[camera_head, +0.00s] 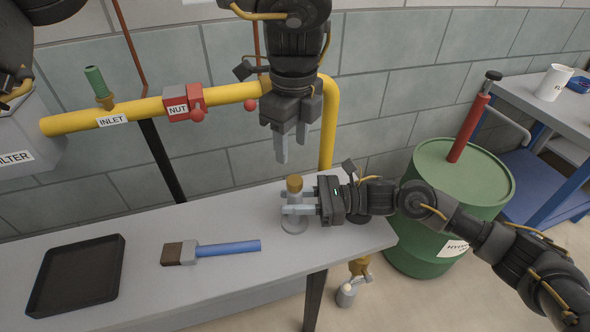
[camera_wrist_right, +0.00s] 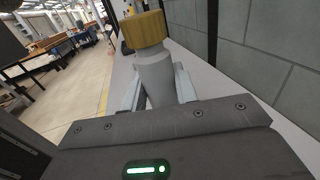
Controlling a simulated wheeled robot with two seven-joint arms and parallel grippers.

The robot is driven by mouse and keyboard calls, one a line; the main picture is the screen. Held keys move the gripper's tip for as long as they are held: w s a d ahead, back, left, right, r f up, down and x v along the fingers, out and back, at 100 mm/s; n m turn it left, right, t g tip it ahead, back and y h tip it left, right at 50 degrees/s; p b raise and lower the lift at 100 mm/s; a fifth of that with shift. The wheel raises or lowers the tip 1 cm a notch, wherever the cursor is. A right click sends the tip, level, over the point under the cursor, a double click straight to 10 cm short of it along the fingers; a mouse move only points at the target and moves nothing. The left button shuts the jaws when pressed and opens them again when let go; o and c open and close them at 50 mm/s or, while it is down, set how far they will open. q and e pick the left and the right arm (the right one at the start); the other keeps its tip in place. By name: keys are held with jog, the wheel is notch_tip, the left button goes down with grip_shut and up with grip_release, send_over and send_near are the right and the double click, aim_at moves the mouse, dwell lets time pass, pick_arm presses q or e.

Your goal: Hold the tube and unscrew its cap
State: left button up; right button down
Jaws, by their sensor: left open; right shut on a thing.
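The tube (camera_head: 294,200) stands upright on the grey bench, a grey body on a wide round base. Its golden-brown cap (camera_head: 294,183) sits on top. My right gripper (camera_head: 297,207) comes in from the right and is shut on the tube below the cap. In the right wrist view the tube (camera_wrist_right: 157,75) is between the fingers, with the cap (camera_wrist_right: 144,31) above them. My left gripper (camera_head: 291,147) is open and empty, pointing down above the cap, with a gap between them.
A black tray (camera_head: 118,276) and a brush (camera_head: 225,247) with a blue handle lie on the bench (camera_head: 330,250) to the left. A yellow pipe (camera_head: 225,95) with a red nut (camera_head: 185,104) runs behind my left gripper. A green drum (camera_head: 440,165) stands to the right.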

aim_at(294, 180)
pick_arm(q)
jog(key=m, duration=0.7)
jog(key=shift+w, duration=0.1)
jog(key=m, duration=1.2)
jog(key=shift+f+m, duration=0.1)
jog(key=shift+m, duration=0.3)
jog(key=m, duration=0.2)
jog(key=shift+m, duration=0.4)
jog(key=m, duration=0.4)
jog(key=shift+f+m, duration=0.1)
jog(key=shift+m, duration=0.3)
jog(key=m, duration=0.2)
jog(key=shift+m, duration=0.4)
jog(key=m, duration=0.4)
jog(key=shift+d+f+m, duration=0.1)
jog(key=shift+f+m, duration=0.05)
jog(key=shift+m, duration=0.25)
jog(key=m, duration=0.4)
jog(key=shift+s+d, duration=0.1)
jog(key=shift+s, duration=0.1)
jog(key=m, duration=0.4)
jog(key=shift+m, duration=0.3)
jog(key=shift+f, duration=4)
